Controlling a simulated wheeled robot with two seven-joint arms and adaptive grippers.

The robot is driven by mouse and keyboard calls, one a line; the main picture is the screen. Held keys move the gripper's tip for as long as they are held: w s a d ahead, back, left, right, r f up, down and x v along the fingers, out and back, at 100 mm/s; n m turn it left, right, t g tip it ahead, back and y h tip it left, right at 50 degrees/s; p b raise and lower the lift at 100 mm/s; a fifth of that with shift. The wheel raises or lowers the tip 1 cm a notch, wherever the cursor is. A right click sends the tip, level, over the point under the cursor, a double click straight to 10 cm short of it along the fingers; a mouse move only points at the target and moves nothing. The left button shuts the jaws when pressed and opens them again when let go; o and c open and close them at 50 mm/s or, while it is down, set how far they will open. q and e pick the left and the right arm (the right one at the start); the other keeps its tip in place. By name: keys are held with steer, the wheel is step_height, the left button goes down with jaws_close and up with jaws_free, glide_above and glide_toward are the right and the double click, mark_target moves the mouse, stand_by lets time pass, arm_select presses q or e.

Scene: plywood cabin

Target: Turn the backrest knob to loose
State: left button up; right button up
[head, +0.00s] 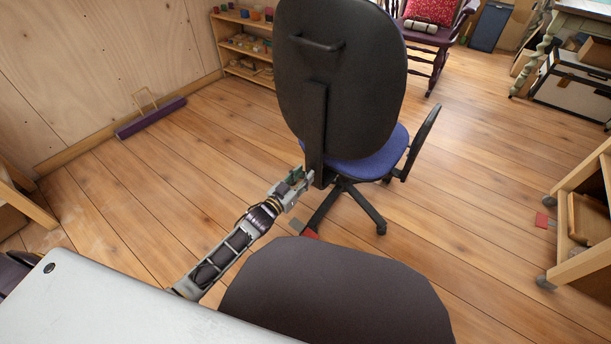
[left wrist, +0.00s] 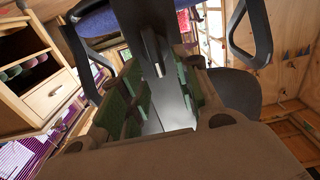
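The office chair has a tall black backrest (head: 340,70) with a handle slot on its back and a blue seat (head: 365,165). A black upright post (head: 316,140) runs down the backrest to the seat. My left gripper (head: 299,179) is at the foot of this post, on its left side. In the left wrist view, my left gripper's green-padded fingers (left wrist: 152,90) stand apart, with the dark post (left wrist: 140,25) beyond and between them. I cannot make out the backrest knob clearly; the fingers and post may hide it. My right gripper is not in view.
A dark rounded surface (head: 335,295) fills the bottom centre. A shelf with small pots (head: 245,45) stands behind the chair, and a purple bar (head: 150,118) lies by the wall. A wheeled wooden cart (head: 580,220) is at right.

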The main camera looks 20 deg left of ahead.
arm_select(q)
steer(key=shift+x, duration=0.9)
jaws_close()
